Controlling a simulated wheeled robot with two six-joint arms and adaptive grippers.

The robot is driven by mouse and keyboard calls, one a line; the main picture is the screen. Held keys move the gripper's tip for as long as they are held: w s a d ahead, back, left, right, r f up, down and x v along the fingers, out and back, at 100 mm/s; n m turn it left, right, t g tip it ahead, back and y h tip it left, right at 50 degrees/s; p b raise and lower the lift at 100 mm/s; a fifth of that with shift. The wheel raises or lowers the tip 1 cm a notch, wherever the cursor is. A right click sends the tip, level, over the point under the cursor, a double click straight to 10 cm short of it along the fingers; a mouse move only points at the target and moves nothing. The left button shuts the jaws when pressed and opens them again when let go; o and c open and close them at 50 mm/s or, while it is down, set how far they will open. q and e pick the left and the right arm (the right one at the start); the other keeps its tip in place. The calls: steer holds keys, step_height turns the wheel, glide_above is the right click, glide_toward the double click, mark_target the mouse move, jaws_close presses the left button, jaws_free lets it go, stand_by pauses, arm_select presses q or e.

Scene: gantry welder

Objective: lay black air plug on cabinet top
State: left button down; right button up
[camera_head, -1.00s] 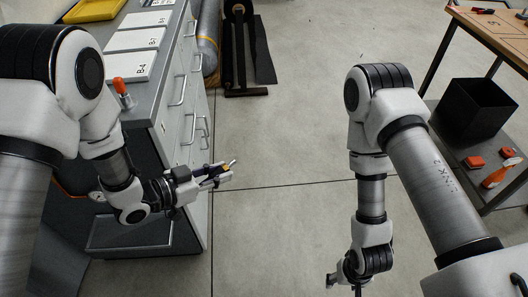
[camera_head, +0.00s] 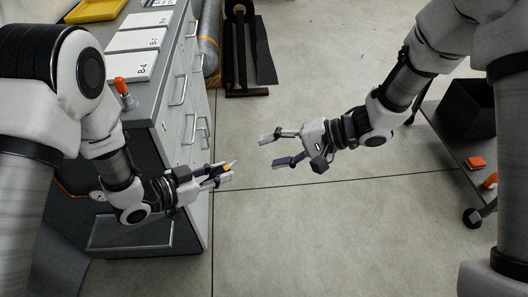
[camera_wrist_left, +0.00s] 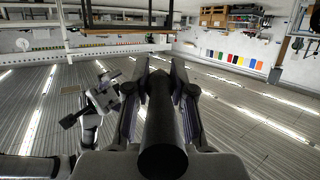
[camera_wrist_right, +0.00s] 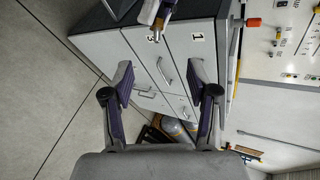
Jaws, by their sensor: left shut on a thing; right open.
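My left gripper (camera_head: 222,174) is shut on the black air plug (camera_wrist_left: 163,115), a dark tapered cylinder lying between its fingers in the left wrist view. The cabinet top (camera_head: 147,96) is a grey surface at upper left, above and behind the left gripper. My right gripper (camera_head: 268,151) is open and empty, to the right of the left one, with its fingers pointing left toward it across a gap.
White labelled cards (camera_head: 128,67), an orange-capped item (camera_head: 121,88) and a yellow tray (camera_head: 97,9) are on the cabinet top. A black roll stand (camera_head: 240,50) is behind. A cart with a black bin (camera_head: 466,105) stands at right. The middle floor is clear.

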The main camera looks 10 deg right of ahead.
mark_target(234, 162)
steer(key=x, duration=1.2)
steer(key=shift+r, duration=0.1)
steer(key=shift+d, duration=0.1)
jaws_close()
arm_select(q)
steer(key=c, duration=0.9)
jaws_free()
